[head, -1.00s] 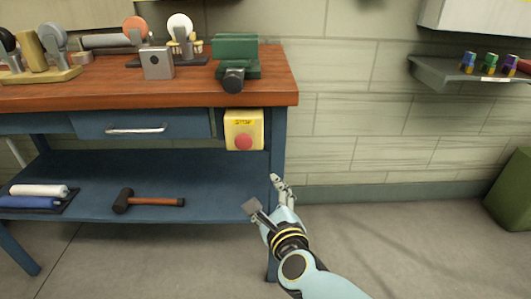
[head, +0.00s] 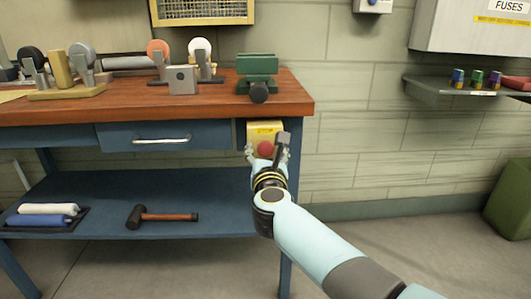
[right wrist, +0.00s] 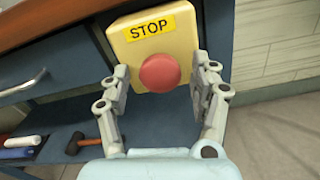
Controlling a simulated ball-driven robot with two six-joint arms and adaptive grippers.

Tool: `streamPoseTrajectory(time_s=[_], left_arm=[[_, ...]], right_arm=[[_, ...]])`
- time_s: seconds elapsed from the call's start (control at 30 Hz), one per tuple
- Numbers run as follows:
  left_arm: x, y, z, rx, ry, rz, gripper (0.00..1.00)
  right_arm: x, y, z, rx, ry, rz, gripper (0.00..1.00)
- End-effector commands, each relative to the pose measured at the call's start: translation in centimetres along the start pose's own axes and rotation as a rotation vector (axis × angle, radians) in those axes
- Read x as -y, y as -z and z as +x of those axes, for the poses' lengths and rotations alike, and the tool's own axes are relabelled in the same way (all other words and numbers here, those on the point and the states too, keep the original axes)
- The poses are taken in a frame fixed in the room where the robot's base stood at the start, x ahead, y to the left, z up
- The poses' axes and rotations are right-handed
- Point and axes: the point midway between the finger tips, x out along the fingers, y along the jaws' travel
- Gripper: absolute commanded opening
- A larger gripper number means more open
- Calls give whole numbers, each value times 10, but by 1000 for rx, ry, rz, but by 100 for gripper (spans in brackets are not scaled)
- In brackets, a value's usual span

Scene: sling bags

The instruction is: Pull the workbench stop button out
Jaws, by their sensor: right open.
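The stop button is a red round knob (right wrist: 160,73) on a yellow box (right wrist: 124,38) with a STOP label. The box is mounted under the workbench top at its right end, and it also shows in the head view (head: 260,128). My right gripper (right wrist: 163,82) is open, with one finger on each side of the red knob in the right wrist view. I cannot tell if the fingers touch it. In the head view my right gripper (head: 266,150) partly covers the knob and box. My left gripper is not in view.
The workbench (head: 210,113) has a wooden top with a green vise (head: 257,72) and grinding wheels. A drawer with a handle (head: 160,140) is left of the box. A mallet (head: 165,216) lies on the lower shelf.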

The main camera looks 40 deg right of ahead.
Motion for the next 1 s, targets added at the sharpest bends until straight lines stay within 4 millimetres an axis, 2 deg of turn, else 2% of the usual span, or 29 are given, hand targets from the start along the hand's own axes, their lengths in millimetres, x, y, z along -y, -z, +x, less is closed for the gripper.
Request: streamPoseTrajectory(time_s=[0.3,0.77,1.0], left_arm=[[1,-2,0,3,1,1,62],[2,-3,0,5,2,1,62],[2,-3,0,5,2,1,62]], right_arm=[[0,0,3,0,0,-1,61],[0,0,2,0,0,-1,1],[0,0,2,0,0,-1,0]])
